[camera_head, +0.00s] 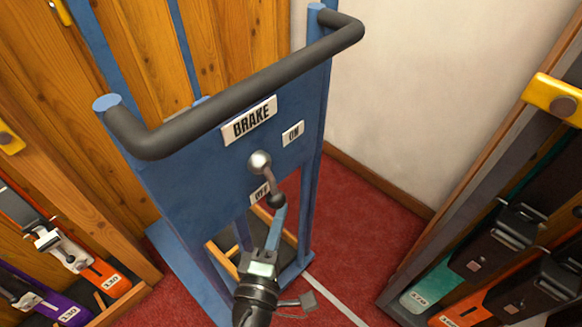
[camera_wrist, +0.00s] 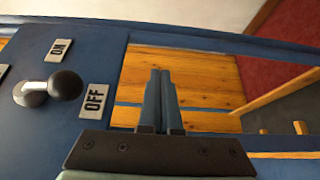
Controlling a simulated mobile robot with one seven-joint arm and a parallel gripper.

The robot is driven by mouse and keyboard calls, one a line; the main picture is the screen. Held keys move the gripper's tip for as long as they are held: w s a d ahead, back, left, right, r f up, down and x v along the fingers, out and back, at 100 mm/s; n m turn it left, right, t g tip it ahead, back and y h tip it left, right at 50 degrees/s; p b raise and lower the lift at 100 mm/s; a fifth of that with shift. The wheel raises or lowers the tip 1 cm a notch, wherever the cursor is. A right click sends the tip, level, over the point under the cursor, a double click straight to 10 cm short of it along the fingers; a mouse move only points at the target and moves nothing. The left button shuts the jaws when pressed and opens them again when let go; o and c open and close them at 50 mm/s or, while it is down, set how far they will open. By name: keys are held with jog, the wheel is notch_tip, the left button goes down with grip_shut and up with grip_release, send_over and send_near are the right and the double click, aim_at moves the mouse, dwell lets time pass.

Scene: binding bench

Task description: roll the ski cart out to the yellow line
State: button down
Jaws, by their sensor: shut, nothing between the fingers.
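The blue ski cart (camera_head: 180,170) stands upright against the wood-panelled wall, with a dark push handle (camera_head: 235,88) across its top. Its panel has a BRAKE plate, an ON plate (camera_head: 293,133) and an OFF plate (camera_wrist: 95,98). The brake lever (camera_head: 263,170) has a silver pivot and a dark knob (camera_wrist: 66,85); it points down toward the OFF side. My gripper (camera_head: 280,212) is shut and empty, just below the knob in the head view. In the wrist view its fingers (camera_wrist: 160,75) are right of the knob, apart from it. No yellow floor line shows.
Ski racks stand on both sides, with skis at the left (camera_head: 75,255) and right (camera_head: 480,270). A pale line (camera_head: 335,300) runs over the red carpet (camera_head: 365,225). Carpet is clear between the cart and the right rack.

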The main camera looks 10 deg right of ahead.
jog(key=shift+w, duration=0.15)
jog(key=x, duration=0.9)
jog(key=shift+w+d, duration=0.25)
jog(key=shift+w, duration=0.1)
